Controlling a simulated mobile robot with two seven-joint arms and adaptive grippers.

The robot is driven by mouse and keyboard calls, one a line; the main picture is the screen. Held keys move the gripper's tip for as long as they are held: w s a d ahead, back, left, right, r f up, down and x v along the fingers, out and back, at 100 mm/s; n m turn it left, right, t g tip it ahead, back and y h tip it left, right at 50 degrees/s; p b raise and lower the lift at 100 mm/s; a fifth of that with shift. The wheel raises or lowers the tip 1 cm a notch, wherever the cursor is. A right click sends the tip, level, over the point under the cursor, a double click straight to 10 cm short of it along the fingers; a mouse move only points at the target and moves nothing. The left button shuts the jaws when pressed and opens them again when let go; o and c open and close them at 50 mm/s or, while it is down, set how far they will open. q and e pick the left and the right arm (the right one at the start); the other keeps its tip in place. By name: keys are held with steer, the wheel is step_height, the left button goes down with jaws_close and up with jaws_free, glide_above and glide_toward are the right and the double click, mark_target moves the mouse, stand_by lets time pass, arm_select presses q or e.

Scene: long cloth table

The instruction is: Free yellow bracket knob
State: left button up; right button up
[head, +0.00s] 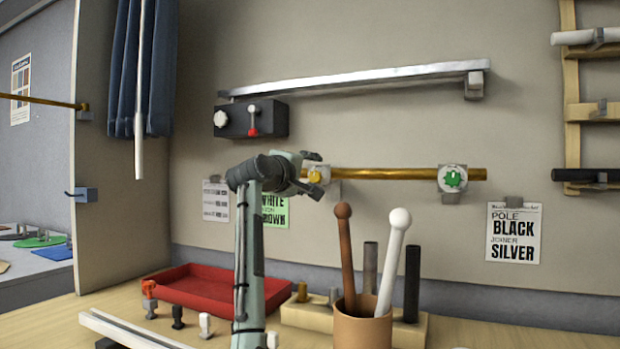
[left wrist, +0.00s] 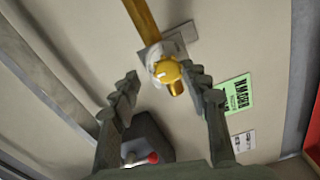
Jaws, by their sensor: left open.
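The yellow knob (head: 315,175) sits on a grey bracket at the left end of a brass pole (head: 400,174) on the wall. It also shows in the left wrist view (left wrist: 167,72), on a pale plate beside the brass pole (left wrist: 140,18). My left gripper (head: 312,173) is open at the bracket, one finger above the knob and one below in the head view. In the left wrist view the knob appears between the open fingertips (left wrist: 161,76); I cannot tell whether they touch it. The right gripper is not in view.
A green knob (head: 452,178) is on the pole's right bracket. A black box (head: 250,119) with a red-tipped lever is above left, below a silver rail (head: 370,77). A cup (head: 363,328) with two tall rods stands below the pole. A red tray (head: 200,291) lies left.

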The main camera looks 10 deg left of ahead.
arm_select(q)
step_height(320, 180, up, 9)
stand_by(0.3)
steer(key=shift+r, duration=0.1)
